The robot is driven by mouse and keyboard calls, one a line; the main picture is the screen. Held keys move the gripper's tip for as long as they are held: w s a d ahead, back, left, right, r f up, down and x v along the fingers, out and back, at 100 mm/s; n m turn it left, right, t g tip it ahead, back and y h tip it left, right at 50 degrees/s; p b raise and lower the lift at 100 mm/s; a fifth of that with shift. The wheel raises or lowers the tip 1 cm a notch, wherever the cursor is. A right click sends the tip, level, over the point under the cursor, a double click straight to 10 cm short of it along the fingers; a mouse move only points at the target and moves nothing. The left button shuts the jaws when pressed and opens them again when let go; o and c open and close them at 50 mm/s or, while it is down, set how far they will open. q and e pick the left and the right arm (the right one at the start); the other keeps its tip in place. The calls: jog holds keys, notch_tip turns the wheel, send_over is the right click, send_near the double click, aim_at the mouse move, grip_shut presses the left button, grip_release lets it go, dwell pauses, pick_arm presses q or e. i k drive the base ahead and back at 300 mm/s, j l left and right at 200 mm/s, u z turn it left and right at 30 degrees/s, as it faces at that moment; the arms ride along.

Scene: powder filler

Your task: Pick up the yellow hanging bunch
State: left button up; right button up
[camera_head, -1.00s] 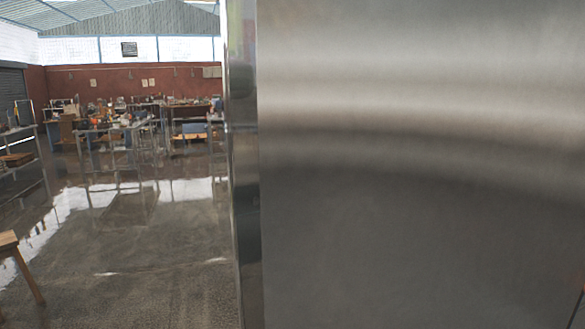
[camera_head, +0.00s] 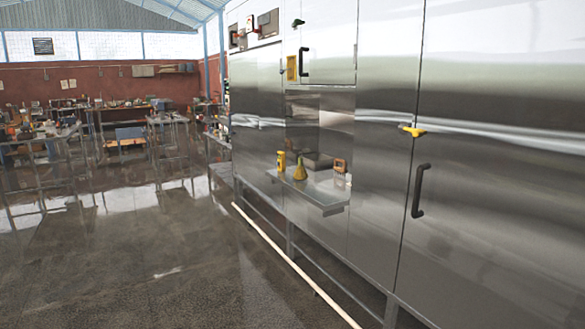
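No hanging bunch can be made out for certain. A small yellow piece (camera_head: 413,131) sticks out from the metal cabinet front near a door seam; it is too small to tell what it is. A yellow cone-shaped thing (camera_head: 300,172) and a yellow container (camera_head: 281,161) stand on a metal shelf (camera_head: 325,198) on the cabinet front. A yellow-framed piece (camera_head: 291,68) is on the cabinet front higher up, left of a black handle. Neither of my grippers is in view.
The tall steel cabinet (camera_head: 480,220) fills the right side, with a black door handle (camera_head: 420,190). A pale rail (camera_head: 290,262) runs low along its front. The shiny floor (camera_head: 130,265) at left is open. Workbenches (camera_head: 125,140) stand at the back.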

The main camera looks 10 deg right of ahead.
aim_at(301, 174)
jog(key=i+j, duration=0.1)
jog(key=i, duration=0.45)
jog(key=i+j+z, duration=0.1)
jog(key=i, duration=0.4)
jog(key=i+j, duration=0.15)
jog(key=i, duration=0.4)
jog(key=i+l+z, duration=0.1)
jog(key=i+l, duration=0.8)
